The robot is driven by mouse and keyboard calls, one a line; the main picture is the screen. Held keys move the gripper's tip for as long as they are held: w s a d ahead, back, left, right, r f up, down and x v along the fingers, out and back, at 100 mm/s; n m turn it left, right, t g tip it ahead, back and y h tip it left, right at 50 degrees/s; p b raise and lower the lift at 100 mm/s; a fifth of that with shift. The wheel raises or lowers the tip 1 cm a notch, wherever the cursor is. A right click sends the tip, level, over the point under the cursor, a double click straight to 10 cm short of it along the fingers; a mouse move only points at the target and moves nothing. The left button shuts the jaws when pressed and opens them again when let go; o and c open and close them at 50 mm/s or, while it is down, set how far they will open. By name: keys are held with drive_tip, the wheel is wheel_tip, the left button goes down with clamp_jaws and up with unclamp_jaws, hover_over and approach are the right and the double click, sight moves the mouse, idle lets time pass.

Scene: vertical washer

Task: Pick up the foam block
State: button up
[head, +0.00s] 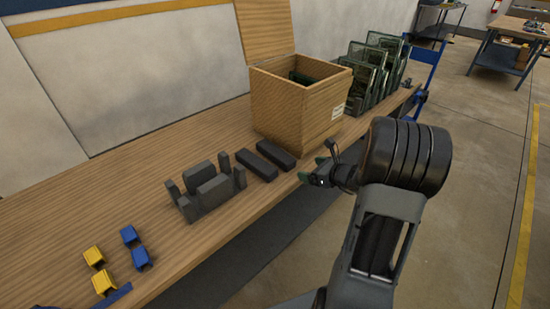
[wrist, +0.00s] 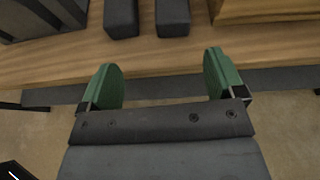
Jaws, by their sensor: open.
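Two dark grey, bar-shaped blocks lie side by side on the wooden bench, the left block (head: 255,165) and the right block (head: 277,155). They also show at the top of the wrist view, the left one (wrist: 121,17) and the right one (wrist: 172,17). Grey blocks also stand in a grey holder (head: 192,212) to their left; I cannot tell which piece is the foam block. My gripper (head: 312,171) is open and empty, with green fingers spread, off the bench's front edge. In the wrist view, the bars lie beyond my fingertips (wrist: 164,76), apart from them.
A wooden box (head: 290,105) with its lid raised stands behind the bars. Green circuit boards (head: 374,70) stand in a rack to its right. Yellow (head: 94,257) and blue (head: 129,236) pieces lie at the bench's near left. Bare bench top (head: 120,190) lies left of the holder.

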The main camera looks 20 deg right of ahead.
drive_tip(key=m, duration=0.1)
approach(287, 159)
drive_tip(key=shift+w+a+f, duration=0.35)
drive_tip(key=shift+w+f, duration=0.2)
drive_tip(key=shift+f, duration=0.05)
drive_tip(key=shift+w+a+f, duration=0.35)
drive_tip(key=shift+w+f, duration=0.25)
drive_tip(key=shift+x, duration=3.05)
drive_tip(key=shift+w+d+r, duration=0.1)
drive_tip(key=c, duration=1)
drive_tip(key=shift+r+p, duration=0.3)
drive_tip(key=shift+r, duration=0.25)
wheel_tip(287, 159, up, 2)
drive_tip(key=shift+r, duration=0.2)
drive_tip(key=w+a+r+v, duration=0.1)
drive_tip(key=r+v, duration=0.2)
drive_tip(key=v, duration=1.3)
drive_tip(key=shift+s+d, duration=0.2)
drive_tip(key=shift+s, duration=0.1)
